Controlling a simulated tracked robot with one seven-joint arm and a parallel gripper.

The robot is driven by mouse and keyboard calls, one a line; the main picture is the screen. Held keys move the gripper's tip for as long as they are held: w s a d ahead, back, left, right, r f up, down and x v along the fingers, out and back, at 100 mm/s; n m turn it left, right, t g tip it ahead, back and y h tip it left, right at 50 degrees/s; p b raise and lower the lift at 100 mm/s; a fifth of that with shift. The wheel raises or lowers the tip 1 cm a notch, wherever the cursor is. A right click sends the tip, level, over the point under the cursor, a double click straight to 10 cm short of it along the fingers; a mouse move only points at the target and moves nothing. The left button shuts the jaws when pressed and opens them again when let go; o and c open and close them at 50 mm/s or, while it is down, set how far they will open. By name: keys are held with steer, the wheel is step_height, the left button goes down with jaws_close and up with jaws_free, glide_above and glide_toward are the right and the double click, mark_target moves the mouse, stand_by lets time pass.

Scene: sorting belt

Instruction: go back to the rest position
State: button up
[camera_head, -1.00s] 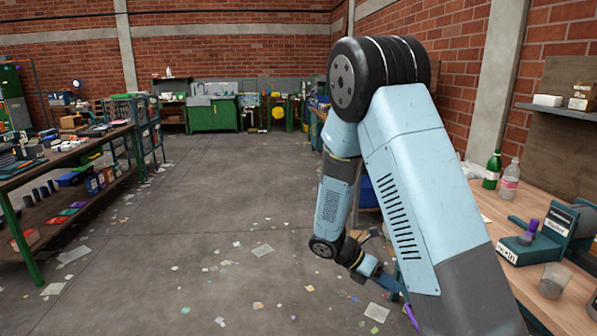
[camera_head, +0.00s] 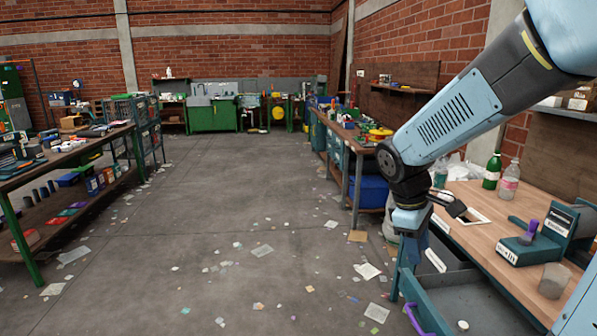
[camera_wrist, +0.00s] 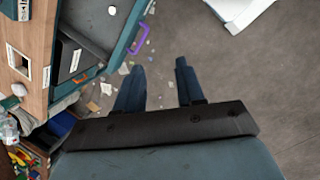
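My gripper (camera_wrist: 159,66) is open in the wrist view, with its two dark blue fingers apart and nothing between them. Grey floor with paper scraps shows beneath and beyond the fingertips. In the head view my light blue arm comes in from the upper right and bends down at a dark joint beside the left edge of the wooden workbench (camera_head: 478,238). The fingers are hard to make out there. An open drawer (camera_head: 440,300) with a purple handle (camera_head: 416,322) is below the arm; the handle also shows in the wrist view (camera_wrist: 140,39).
On the workbench stand a green bottle (camera_head: 492,172), a clear bottle (camera_head: 509,182), a teal device (camera_head: 530,247) and a grey cup (camera_head: 554,281). A cluttered shelf table (camera_head: 60,165) stands left. The middle floor is clear except for paper scraps.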

steer(key=s+a+r+m+t+y, duration=0.1)
steer(key=s+r+m+t+y, duration=0.2)
steer(key=s+r+m, duration=0.6)
steer(key=shift+s+a+r+m+t, duration=0.2)
steer(key=shift+s+r+m+t, duration=0.2)
steer(key=shift+s+r+t, duration=0.55)
steer(key=shift+f+t, duration=0.2)
steer(key=shift+t, duration=0.05)
steer(key=shift+d, duration=0.1)
stand_by(0.5)
